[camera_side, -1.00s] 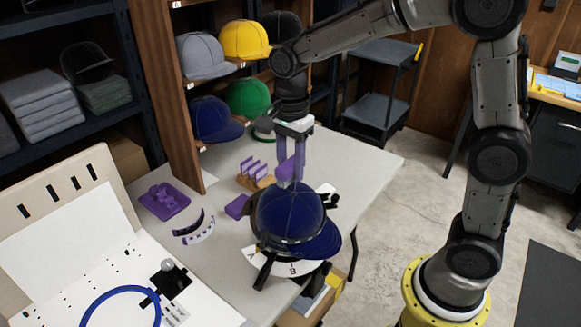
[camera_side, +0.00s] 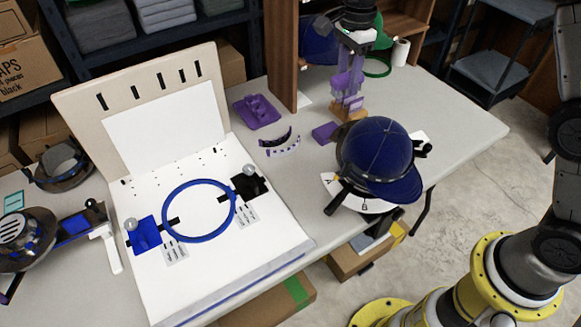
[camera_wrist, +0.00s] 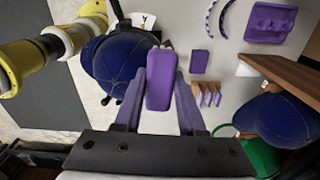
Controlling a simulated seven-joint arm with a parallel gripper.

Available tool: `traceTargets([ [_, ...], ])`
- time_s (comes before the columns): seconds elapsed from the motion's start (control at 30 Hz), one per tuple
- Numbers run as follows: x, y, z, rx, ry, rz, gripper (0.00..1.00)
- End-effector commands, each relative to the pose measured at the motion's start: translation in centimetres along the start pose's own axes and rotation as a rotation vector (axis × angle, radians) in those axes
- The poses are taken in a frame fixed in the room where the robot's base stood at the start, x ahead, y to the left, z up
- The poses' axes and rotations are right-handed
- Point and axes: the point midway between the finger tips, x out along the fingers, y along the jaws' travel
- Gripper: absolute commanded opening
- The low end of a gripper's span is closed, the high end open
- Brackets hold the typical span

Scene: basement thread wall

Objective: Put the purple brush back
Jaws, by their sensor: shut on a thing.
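The purple brush (camera_wrist: 160,80) is a rounded purple block held between the two purple fingers of my gripper (camera_wrist: 160,104). It also shows in the side view (camera_side: 342,80), where my gripper (camera_side: 350,90) points down above the table. A small wooden rack (camera_side: 352,114) with purple upright pieces stands below my gripper, partly hidden by the fingers. The rack (camera_wrist: 208,95) lies right of the brush in the wrist view. A flat purple block (camera_side: 325,131) lies on the table beside the rack.
A dark blue cap (camera_side: 376,150) sits on a round stand close to the rack. A purple tray (camera_side: 258,112) and curved strips (camera_side: 280,141) lie left. A wooden shelf upright (camera_side: 281,50) rises behind. The table's right part (camera_side: 450,110) is clear.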

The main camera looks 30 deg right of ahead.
Motion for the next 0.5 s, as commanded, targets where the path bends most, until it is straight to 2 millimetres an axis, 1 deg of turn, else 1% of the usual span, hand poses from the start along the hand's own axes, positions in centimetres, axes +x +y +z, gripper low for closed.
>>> traceTargets([
  [0.03,1.0,-1.6,0.8,-0.001,0.000,0.002,0.00],
  [0.1,2.4,-3.4,1.8,-0.003,0.000,0.005,0.00],
  [0.17,3.7,-4.8,2.7,-0.003,0.000,0.005,0.00],
  [0.27,6.3,-6.9,4.3,-0.009,0.000,0.004,0.00],
  [0.3,7.5,-7.7,4.9,-0.011,-0.001,0.004,0.00],
  [0.37,9.5,-8.7,5.9,-0.017,-0.001,0.004,0.00],
  [0.4,10.9,-9.2,6.5,-0.022,-0.001,0.005,0.00],
  [0.47,13.1,-9.8,7.4,-0.030,-0.001,0.005,0.00],
  [0.5,14.5,-9.9,7.9,-0.037,-0.001,0.006,0.00],
])
